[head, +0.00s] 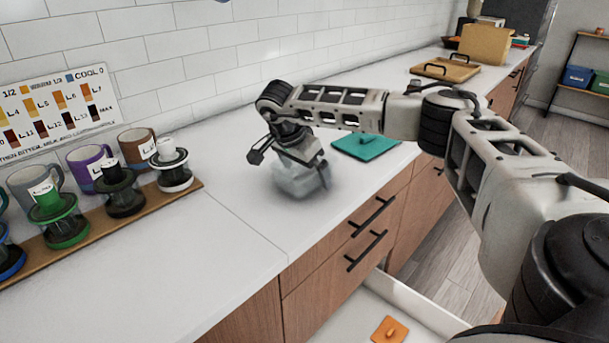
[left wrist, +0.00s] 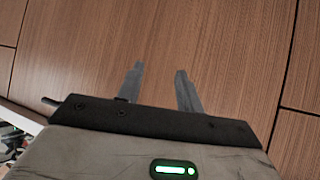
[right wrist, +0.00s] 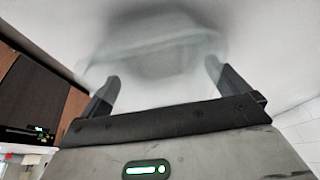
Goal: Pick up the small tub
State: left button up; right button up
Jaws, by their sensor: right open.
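The small tub (head: 295,182) is a translucent, pale container on the white counter in the head view. My right gripper (head: 322,172) is right at it, coming down from above and partly covering it. In the right wrist view the tub (right wrist: 155,55) looks blurred and lies ahead of and between the two fingers of my right gripper (right wrist: 160,82). The fingers are apart. Whether they touch the tub's sides I cannot tell. My left gripper (left wrist: 160,80) shows only in the left wrist view, with its fingers apart and nothing between them, facing brown wood panels.
A teal board (head: 366,146) lies just behind the tub. An open drawer (head: 420,308) below holds an orange piece (head: 390,330). The front counter (head: 190,270) is clear.

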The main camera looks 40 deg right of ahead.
jog(key=shift+f, duration=0.1)
jog(key=c, duration=0.8)
